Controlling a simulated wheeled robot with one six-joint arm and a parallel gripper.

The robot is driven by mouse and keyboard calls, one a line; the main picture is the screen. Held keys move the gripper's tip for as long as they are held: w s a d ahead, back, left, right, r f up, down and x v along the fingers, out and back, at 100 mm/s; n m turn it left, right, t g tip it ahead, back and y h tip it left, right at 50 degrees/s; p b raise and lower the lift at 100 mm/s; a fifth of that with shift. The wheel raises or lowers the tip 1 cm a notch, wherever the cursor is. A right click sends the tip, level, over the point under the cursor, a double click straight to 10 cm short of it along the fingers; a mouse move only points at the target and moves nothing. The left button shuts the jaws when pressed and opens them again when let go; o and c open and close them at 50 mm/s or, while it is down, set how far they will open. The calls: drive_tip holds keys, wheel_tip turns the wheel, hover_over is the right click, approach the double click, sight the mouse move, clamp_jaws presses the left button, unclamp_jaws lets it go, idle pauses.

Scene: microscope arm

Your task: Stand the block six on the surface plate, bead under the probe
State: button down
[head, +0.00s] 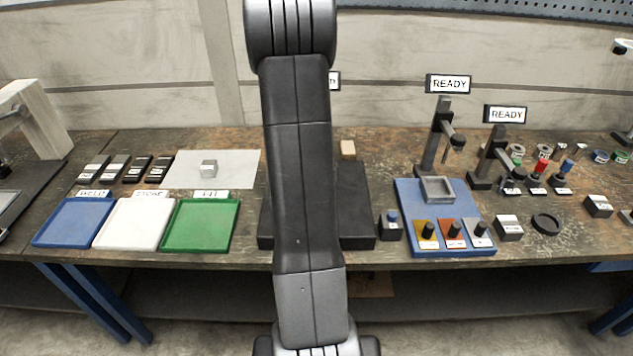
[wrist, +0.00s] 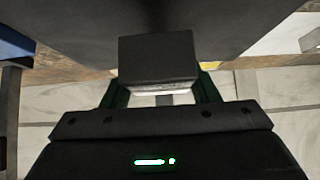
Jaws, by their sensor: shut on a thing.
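In the wrist view my gripper (wrist: 160,88) is shut on a dark block (wrist: 157,58), held between its two green-edged fingers. The block has a pale strip along its lower edge; I cannot read a number or see a bead on it. A broad dark surface, likely the surface plate (wrist: 80,25), fills the top of this view behind the block. I cannot tell whether they touch. In the head view the dark surface plate (head: 355,205) stands mid-bench, partly hidden by my arm. My gripper, the held block and any probe above the plate are hidden there.
Blue (head: 72,240), white (head: 132,240) and green (head: 200,240) trays line the front left. A grey block (head: 208,169) sits on a pale sheet (head: 243,172). A tan block (head: 347,149) shows behind the plate. A blue fixture (head: 405,200) and gauge stands (head: 432,140) crowd the right.

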drive_tip(key=shift+w+r+p, duration=0.15)
drive_tip(key=shift+w+p, duration=0.2)
drive_tip(key=shift+w, duration=0.3)
wheel_tip(320, 180, down, 4)
drive_tip(key=b, duration=0.3)
drive_tip(key=shift+r, duration=0.15)
drive_tip(key=c, duration=0.5)
unclamp_jaws()
drive_tip(key=shift+s+f, duration=0.1)
drive_tip(key=shift+f, duration=0.1)
drive_tip(key=shift+s+r, duration=0.2)
drive_tip(key=shift+r, duration=0.25)
drive_tip(key=p+v, duration=0.4)
drive_tip(key=v, duration=0.7)
drive_tip(key=shift+s, duration=0.2)
